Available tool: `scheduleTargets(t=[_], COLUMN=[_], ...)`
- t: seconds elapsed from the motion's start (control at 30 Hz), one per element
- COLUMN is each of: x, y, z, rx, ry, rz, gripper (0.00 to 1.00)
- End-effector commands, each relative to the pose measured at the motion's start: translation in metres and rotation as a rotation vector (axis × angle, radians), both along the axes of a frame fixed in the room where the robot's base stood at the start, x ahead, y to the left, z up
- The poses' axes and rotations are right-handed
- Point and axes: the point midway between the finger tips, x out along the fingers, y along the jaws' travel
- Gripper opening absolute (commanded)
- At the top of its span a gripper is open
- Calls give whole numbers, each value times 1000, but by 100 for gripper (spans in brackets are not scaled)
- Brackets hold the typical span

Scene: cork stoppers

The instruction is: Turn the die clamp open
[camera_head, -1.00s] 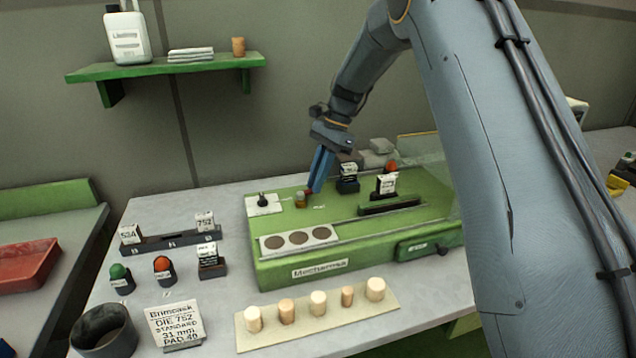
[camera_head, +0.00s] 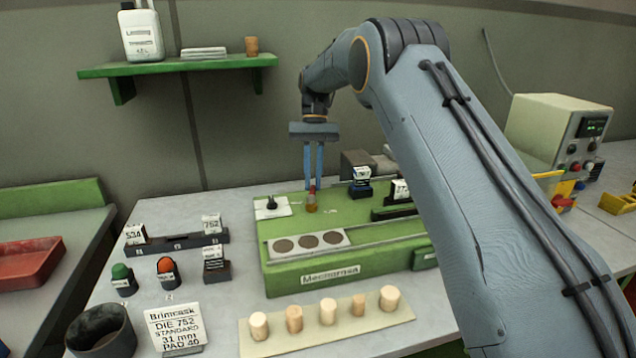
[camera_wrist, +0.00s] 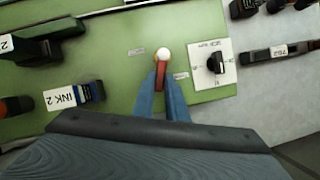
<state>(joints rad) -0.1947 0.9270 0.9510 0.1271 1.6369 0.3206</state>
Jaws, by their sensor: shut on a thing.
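The die clamp (camera_head: 311,207) is a short amber post with a red lever, standing on top of the green machine (camera_head: 345,275). In the wrist view the clamp shows from above as a pale round knob (camera_wrist: 163,53), with its red lever (camera_wrist: 161,76) reaching down between my fingers. My gripper (camera_head: 313,186) points straight down over the clamp, its blue fingers shut on the red lever; the fingers also show in the wrist view (camera_wrist: 161,82). The lever is partly hidden by the fingers. Labels beside the clamp are too small to read.
A black knob on a white plate (camera_head: 285,211) is close left of the clamp. A labelled ink block (camera_head: 361,183) stands to the right. My arm hides the machine's right end.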

Motion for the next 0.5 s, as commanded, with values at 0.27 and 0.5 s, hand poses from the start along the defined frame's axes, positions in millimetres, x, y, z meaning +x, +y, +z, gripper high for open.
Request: scheduleTargets(t=[0.27,0.5], x=[1,1], y=[11,16], z=[0,1], rx=[-1,0], ry=[-3,-4], rz=[205,311], gripper=[0,0])
